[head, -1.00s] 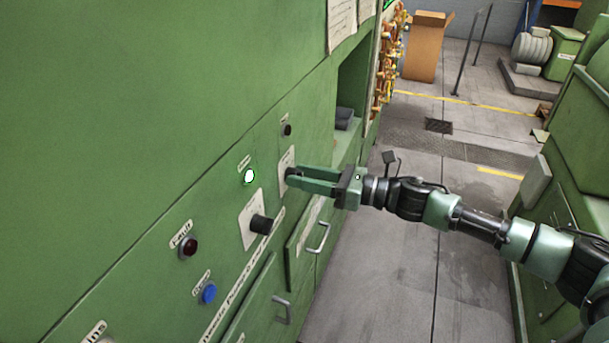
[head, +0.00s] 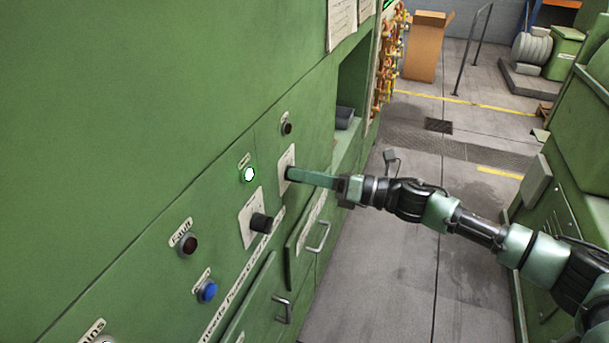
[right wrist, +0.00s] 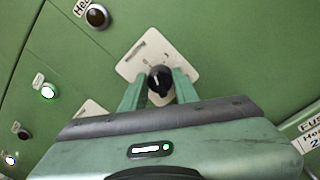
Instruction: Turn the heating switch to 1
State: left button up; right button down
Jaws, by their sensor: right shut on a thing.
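The switch, a black round knob (right wrist: 160,80) with a white mark, sits on a white plate (right wrist: 143,52) on the green panel. The mark points up and slightly left in the right wrist view. In the head view the plate (head: 286,157) shows above my right gripper (head: 291,174), which mostly hides the knob. My right gripper also shows in the right wrist view (right wrist: 158,90), with one finger on each side of the knob, shut on it. Its fingers appear edge-on in the head view. The plate's markings are too small to read. My left gripper is not in view.
A second black knob (head: 261,223) stands out from the panel nearby. A lit lamp (head: 249,174), a dark red lamp (head: 188,244), a blue button (head: 207,291) and a dark lamp (head: 286,128) are around it. Drawer handles (head: 320,238) stick out below. The aisle floor (head: 385,265) is clear.

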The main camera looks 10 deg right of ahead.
jog(key=shift+m+t+p, duration=0.4)
jog(key=shift+m+p, duration=0.3)
jog(key=shift+m, duration=2.9)
jog(key=c, duration=1.1)
grip_release()
jog(key=shift+f, duration=0.1)
